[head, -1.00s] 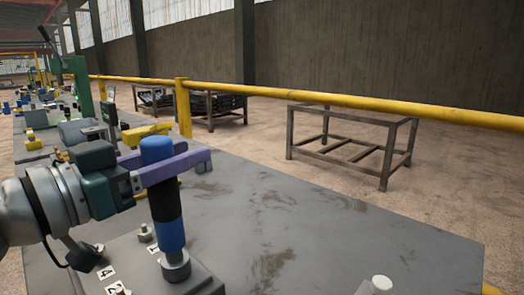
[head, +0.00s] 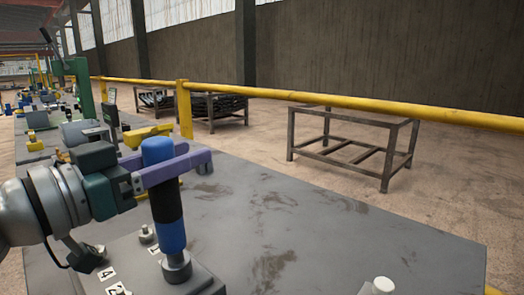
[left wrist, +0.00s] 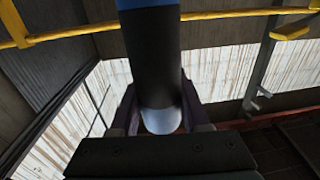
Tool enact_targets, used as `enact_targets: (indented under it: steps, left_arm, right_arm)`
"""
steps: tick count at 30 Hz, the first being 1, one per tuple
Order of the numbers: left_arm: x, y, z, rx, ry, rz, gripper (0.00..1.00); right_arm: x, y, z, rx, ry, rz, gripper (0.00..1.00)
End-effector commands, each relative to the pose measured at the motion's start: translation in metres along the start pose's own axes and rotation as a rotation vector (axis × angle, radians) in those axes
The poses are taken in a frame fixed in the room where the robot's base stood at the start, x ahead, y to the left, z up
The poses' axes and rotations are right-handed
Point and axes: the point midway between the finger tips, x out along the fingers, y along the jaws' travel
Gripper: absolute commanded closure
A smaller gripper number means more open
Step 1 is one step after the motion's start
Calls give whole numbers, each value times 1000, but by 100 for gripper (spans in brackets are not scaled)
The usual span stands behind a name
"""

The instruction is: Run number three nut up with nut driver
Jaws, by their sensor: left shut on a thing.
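My left gripper (head: 175,167) is shut on the nut driver (head: 167,205), a blue and black upright tool. Its purple fingers close around the upper part of the handle. The driver's dark socket end (head: 176,267) sits down over a spot on the grey plate (head: 205,283); the nut under it is hidden. Labels 1, 2 and 4 show on the plate; no label 3 is visible. Another nut on a stud (head: 147,234) stands behind the driver. In the left wrist view the driver (left wrist: 152,60) runs between the fingers.
The grey table (head: 330,225) is mostly bare to the right. Cluttered benches extend at far left.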

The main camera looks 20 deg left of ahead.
Motion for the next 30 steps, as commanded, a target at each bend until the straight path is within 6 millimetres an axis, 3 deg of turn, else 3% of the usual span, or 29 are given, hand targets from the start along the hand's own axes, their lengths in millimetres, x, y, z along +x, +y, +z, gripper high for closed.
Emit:
enact_targets:
  steps: [5, 30]
  left_arm:
    - [0, 0, -2, 2, -7, -1, 100]
    - [2, 0, -67, 2, 3, -1, 100]
  right_arm:
    - [-4, 0, -1, 0, 0, 0, 29]
    - [-52, 1, -17, 5, 1, -4, 29]
